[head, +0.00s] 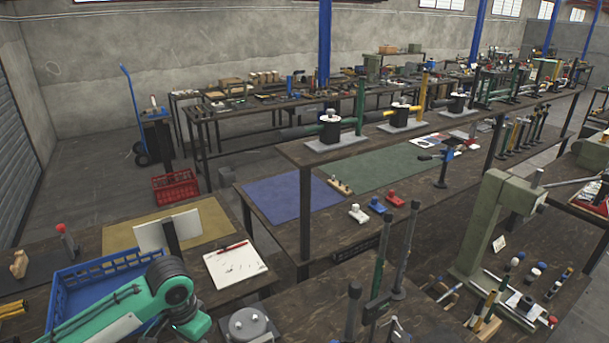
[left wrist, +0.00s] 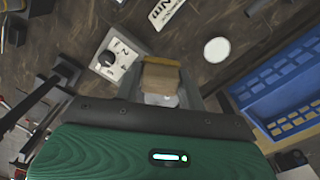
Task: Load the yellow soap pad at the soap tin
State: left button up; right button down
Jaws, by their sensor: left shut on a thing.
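My left gripper (left wrist: 160,88) shows in the left wrist view, shut on a tan block with a yellowish edge, which looks like the yellow soap pad (left wrist: 160,76). A pale, shiny thing (left wrist: 160,100) shows just behind the block between the fingers; I cannot tell what it is. A white round disc (left wrist: 217,50) lies on the dark wooden bench, to the right of the fingers and apart from them. I cannot tell which thing is the soap tin. In the head view my green left arm crosses the lower left, and its gripper is not visible there. My right gripper is not in view.
A blue crate (left wrist: 277,88) stands right of the gripper; it also shows in the head view (head: 60,272). A pale box with dark knobs (left wrist: 117,56) sits close to the left finger. A round grey metal fixture (head: 247,322) stands near the front bench edge.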

pick_arm(q)
jog(key=s+d+r+n, duration=0.2)
jog(key=s+r+n, duration=0.2)
jog(key=s+n, duration=0.15)
jog(key=w+a+f+n+p, duration=0.4)
jog(key=w+a+f+n, duration=0.5)
jog(key=w+a+f, duration=0.55)
jog(key=f+b, duration=0.4)
jog(key=b, duration=0.1)
jog(key=f+b, duration=0.3)
jog(key=shift+s+a, duration=0.1)
jog(key=shift+s, duration=0.15)
jog(key=shift+f, duration=0.45)
dwell(0.7)
jog(key=shift+s+f+p, duration=0.1)
jog(key=shift+f+p, duration=0.05)
jog(key=shift+p, duration=0.3)
dwell(2.2)
notch_tip(320, 180, up, 7)
jog(key=p, duration=0.8)
